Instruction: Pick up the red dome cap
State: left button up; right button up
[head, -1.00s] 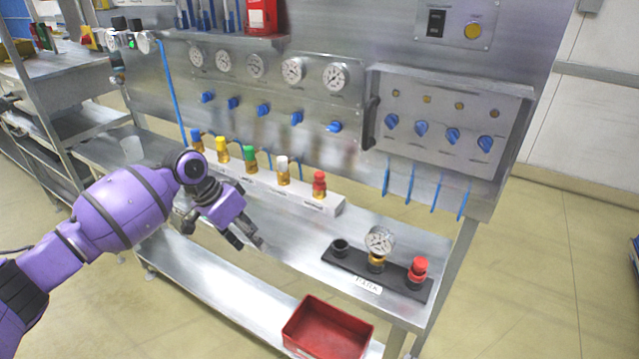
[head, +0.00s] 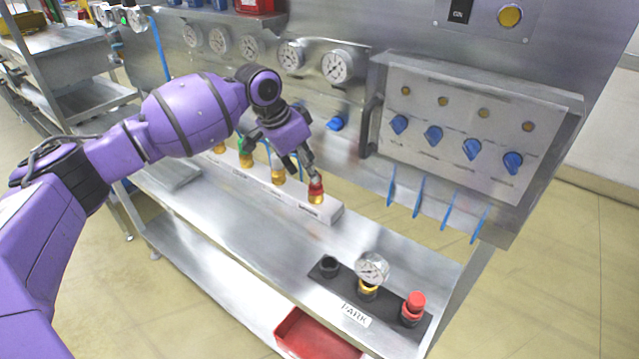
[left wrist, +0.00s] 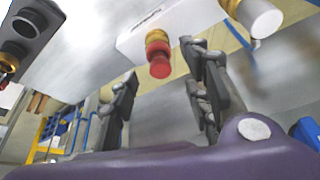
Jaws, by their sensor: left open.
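A red dome cap (head: 316,187) sits on a gold fitting at the right end of the white rack (head: 318,211). In the left wrist view the cap (left wrist: 159,66) faces the camera between my finger lines. My left gripper (head: 298,170) is open and empty, with its fingers at the cap's upper left. The left wrist view shows the fingers (left wrist: 165,88) spread to either side of the cap. I cannot tell whether they touch it. Another red cap (head: 415,302) stands on the black PARK strip (head: 335,283). My right gripper is not in view.
Other capped fittings, one green (head: 246,157), stand along the rack, partly hidden by my arm. The panel with blue knobs (head: 433,137) rises behind. A red bin (head: 315,335) is below.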

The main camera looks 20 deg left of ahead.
aim_at(316, 188)
pick_arm(q)
jog(key=x, duration=0.5)
jog(key=shift+d+f, duration=0.25)
jog(key=shift+d, duration=0.1)
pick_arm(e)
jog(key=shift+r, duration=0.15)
pick_arm(q)
jog(key=c, duration=0.9)
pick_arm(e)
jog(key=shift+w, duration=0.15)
pick_arm(q)
jog(key=shift+r, duration=0.1)
